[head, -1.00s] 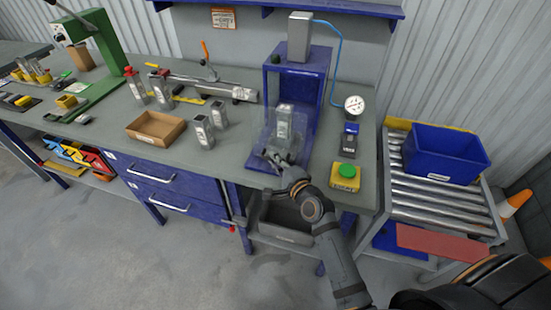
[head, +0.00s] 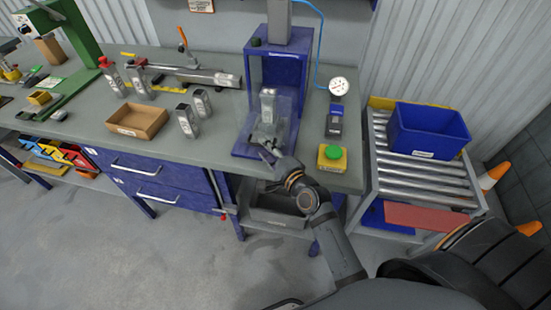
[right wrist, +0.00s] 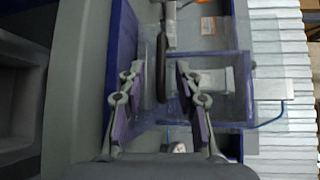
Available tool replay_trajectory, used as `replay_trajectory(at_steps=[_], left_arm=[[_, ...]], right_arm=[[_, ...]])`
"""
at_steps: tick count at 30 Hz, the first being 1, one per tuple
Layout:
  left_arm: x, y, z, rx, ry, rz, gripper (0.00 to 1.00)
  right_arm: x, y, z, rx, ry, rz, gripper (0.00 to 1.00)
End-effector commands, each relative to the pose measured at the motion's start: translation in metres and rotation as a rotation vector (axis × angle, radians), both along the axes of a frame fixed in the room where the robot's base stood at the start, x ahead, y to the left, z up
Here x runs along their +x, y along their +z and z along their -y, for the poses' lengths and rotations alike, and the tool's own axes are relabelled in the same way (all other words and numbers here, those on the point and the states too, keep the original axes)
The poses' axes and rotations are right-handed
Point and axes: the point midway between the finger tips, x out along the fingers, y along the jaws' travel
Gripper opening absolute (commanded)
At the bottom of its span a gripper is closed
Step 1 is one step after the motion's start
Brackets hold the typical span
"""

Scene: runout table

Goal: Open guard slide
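The guard slide is a clear panel (head: 286,128) at the front of the blue press frame (head: 258,72); it looks lowered. A metal workpiece (head: 267,104) stands behind it. In the right wrist view the clear panel (right wrist: 238,108) lies just beyond my fingers. My right gripper (head: 264,148) is low at the front of the press, at the guard. In the right wrist view the gripper (right wrist: 160,92) has its fingers apart, with a dark bar (right wrist: 162,68), perhaps the guard's handle, between them. I cannot tell whether they touch it. My left gripper is not in view.
A green button box (head: 331,158) and a dial gauge (head: 339,87) stand right of the press. Left of it are metal parts (head: 187,121) and a cardboard tray (head: 137,121). A roller stand with a blue bin (head: 428,130) is at the right.

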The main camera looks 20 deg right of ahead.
Motion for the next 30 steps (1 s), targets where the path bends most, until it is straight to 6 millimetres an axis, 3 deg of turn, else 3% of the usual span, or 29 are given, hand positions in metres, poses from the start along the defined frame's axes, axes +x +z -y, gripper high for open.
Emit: replay_trajectory(at_steps=[6,12,30], left_arm=[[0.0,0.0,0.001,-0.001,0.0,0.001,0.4],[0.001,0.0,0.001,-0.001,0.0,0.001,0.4],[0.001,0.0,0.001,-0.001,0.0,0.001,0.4]], right_arm=[[-0.054,0.006,0.011,-0.005,0.002,-0.005,0.34],[-0.082,0.011,0.017,-0.002,0.001,-0.003,0.34],[-0.087,0.012,0.017,-0.006,0.002,-0.002,0.34]])
